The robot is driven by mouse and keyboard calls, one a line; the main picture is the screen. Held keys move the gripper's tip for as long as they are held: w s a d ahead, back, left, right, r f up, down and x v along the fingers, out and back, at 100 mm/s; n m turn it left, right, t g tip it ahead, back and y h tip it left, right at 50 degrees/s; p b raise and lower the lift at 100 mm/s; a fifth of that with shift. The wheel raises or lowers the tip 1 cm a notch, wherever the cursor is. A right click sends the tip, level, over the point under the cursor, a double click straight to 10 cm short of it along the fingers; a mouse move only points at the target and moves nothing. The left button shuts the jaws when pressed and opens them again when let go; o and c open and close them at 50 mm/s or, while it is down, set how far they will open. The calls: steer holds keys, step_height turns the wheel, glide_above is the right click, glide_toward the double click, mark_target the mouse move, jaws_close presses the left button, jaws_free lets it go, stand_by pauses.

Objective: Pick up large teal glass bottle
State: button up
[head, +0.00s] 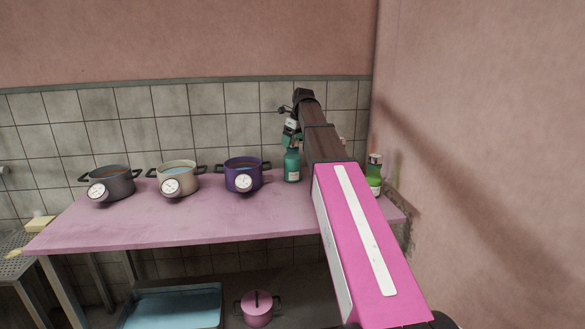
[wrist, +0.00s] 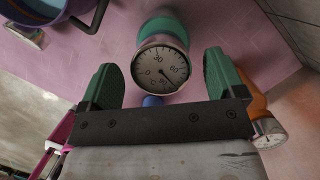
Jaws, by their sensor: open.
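The large teal glass bottle (head: 292,168) stands upright near the back of the pink table, right of the purple pot, with a pale label. In the wrist view a teal rounded body (wrist: 163,27), apparently this bottle, shows partly hidden behind a round white dial (wrist: 160,70). My gripper (head: 290,138) is above the bottle in the head view, partly hidden by my arm. In the wrist view my gripper (wrist: 163,78) is open, its two green fingers on either side of the dial, with gaps on both sides.
Grey (head: 111,184), cream (head: 176,180) and purple (head: 243,176) pots with dials stand to the left. A green bottle (head: 374,182) stands right of my arm near the wall. An orange object (wrist: 255,103) with a dial is beside the right finger. The table's (head: 200,223) front is clear.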

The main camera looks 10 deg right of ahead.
mark_target(293, 160)
steer(key=x, duration=0.3)
steer(key=shift+w+f, duration=0.1)
jaws_close()
